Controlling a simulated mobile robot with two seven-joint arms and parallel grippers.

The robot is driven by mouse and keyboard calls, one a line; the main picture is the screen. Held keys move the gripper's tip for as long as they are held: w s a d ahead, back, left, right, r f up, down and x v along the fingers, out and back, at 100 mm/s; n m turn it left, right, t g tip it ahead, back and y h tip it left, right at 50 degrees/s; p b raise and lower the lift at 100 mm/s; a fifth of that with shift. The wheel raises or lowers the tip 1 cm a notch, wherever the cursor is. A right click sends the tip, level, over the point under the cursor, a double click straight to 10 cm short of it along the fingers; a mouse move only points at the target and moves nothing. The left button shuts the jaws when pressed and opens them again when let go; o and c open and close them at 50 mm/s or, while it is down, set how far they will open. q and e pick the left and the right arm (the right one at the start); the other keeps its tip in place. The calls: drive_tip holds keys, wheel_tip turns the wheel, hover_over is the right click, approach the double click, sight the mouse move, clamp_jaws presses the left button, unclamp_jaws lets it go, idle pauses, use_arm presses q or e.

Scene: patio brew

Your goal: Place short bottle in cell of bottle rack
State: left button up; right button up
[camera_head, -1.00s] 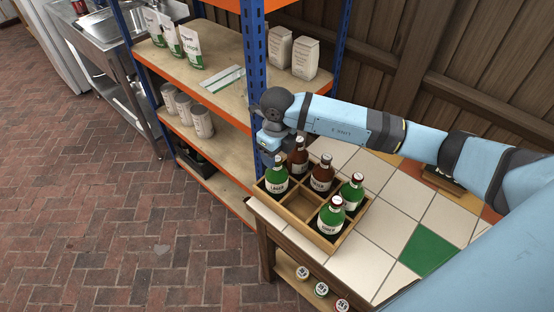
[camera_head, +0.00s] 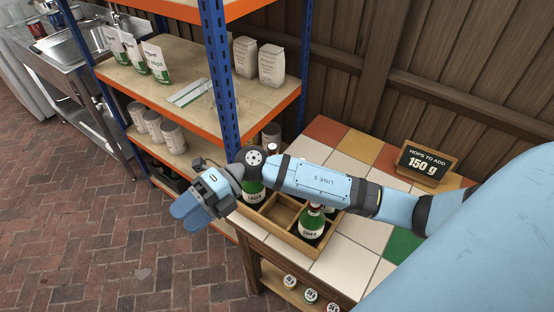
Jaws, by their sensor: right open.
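The wooden bottle rack (camera_head: 296,240) stands at the left front corner of the tiled table. A green bottle (camera_head: 253,189) stands in its left corner, and another green bottle (camera_head: 312,222) stands in a front cell. At least one cell between them looks empty. My right arm crosses over the rack and hides most of its back row; only bits of other bottles show there. My right gripper (camera_head: 186,212) is open, to the left of the rack and beyond the table edge, over the brick floor. I see nothing between its fingers. My left gripper is not in view.
Bottle caps (camera_head: 310,295) show on a ledge below the tabletop. A shelf unit with a blue post (camera_head: 219,85) stands close behind my right gripper. A "hops to add 150 g" sign (camera_head: 427,163) stands at the back of the table.

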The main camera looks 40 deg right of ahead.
drive_tip(key=d+f+m+t+h, duration=0.2)
drive_tip(key=d+f+m+t, duration=0.1)
drive_tip(key=m+t, duration=0.75)
drive_tip(key=d+f+m+t+h, duration=0.25)
drive_tip(key=m+t, duration=0.55)
drive_tip(key=m, duration=0.6)
drive_tip(key=s+d+f+m+g+h, duration=0.2)
drive_tip(key=s+d+f+m+h, duration=0.1)
drive_tip(key=f, duration=0.6)
drive_tip(key=s+d+f+m+g+h, duration=0.3)
drive_tip(key=s+d+f+m+h, duration=0.1)
drive_tip(key=s+f+m, duration=0.3)
wheel_tip(320, 180, down, 2)
drive_tip(key=shift+s+d+f+g+h, duration=0.2)
drive_tip(key=shift+s+g+h, duration=0.15)
drive_tip(key=shift+s+h, duration=0.4)
drive_tip(key=shift+s, duration=0.1)
